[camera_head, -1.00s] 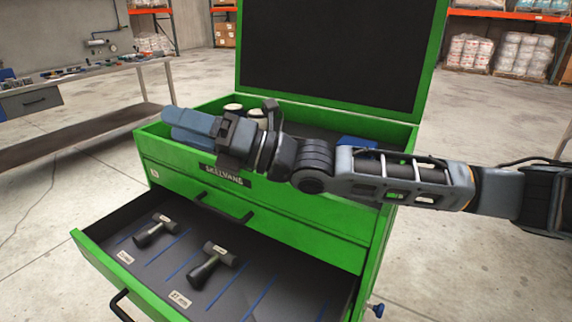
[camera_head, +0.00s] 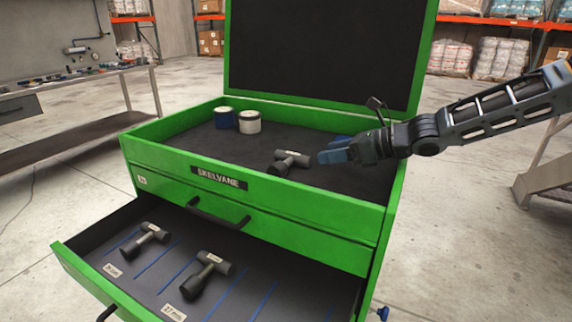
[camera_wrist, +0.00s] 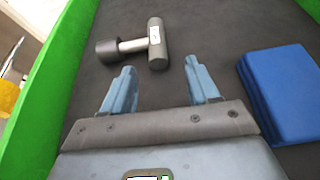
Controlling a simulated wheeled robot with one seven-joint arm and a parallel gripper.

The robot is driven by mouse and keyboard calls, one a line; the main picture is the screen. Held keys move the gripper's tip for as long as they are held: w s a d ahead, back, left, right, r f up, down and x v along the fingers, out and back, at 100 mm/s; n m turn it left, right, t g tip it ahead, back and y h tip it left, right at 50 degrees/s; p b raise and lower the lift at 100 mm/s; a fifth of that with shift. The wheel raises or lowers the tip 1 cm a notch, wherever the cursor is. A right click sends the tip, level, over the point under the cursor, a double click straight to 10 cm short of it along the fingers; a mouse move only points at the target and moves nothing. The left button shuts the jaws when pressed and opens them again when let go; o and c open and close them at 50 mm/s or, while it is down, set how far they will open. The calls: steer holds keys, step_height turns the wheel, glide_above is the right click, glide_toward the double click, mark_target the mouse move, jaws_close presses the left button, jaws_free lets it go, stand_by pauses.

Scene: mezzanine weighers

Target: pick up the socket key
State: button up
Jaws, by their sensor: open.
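A T-shaped socket key (camera_head: 288,163) with a dark head, a grey shaft and a pale label lies in the black-lined top tray of the green tool chest (camera_head: 270,190). It also shows in the wrist view (camera_wrist: 158,50), just beyond my fingertips. My gripper (camera_head: 325,155) is over the right part of the tray, to the right of the key in the head view. Its blue fingers (camera_wrist: 162,78) are apart with nothing between them. Two similar socket keys lie in the open lower drawer, one at the left (camera_head: 150,233) and one nearer the middle (camera_head: 205,275).
Two round rolls (camera_head: 249,122) stand at the tray's back left. A blue box (camera_wrist: 285,95) lies right of my fingers in the wrist view. The tray has green raised walls, and the open lid (camera_head: 320,50) stands behind. A workbench (camera_head: 75,85) is at the left.

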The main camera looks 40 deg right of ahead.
mark_target(310, 157)
steer(key=shift+a+x, duration=0.1)
steer(key=shift+x, duration=1.35)
steer(key=shift+a+x, duration=0.15)
steer(key=shift+x, duration=1.3)
steer(key=shift+s+f, duration=0.15)
jaws_close()
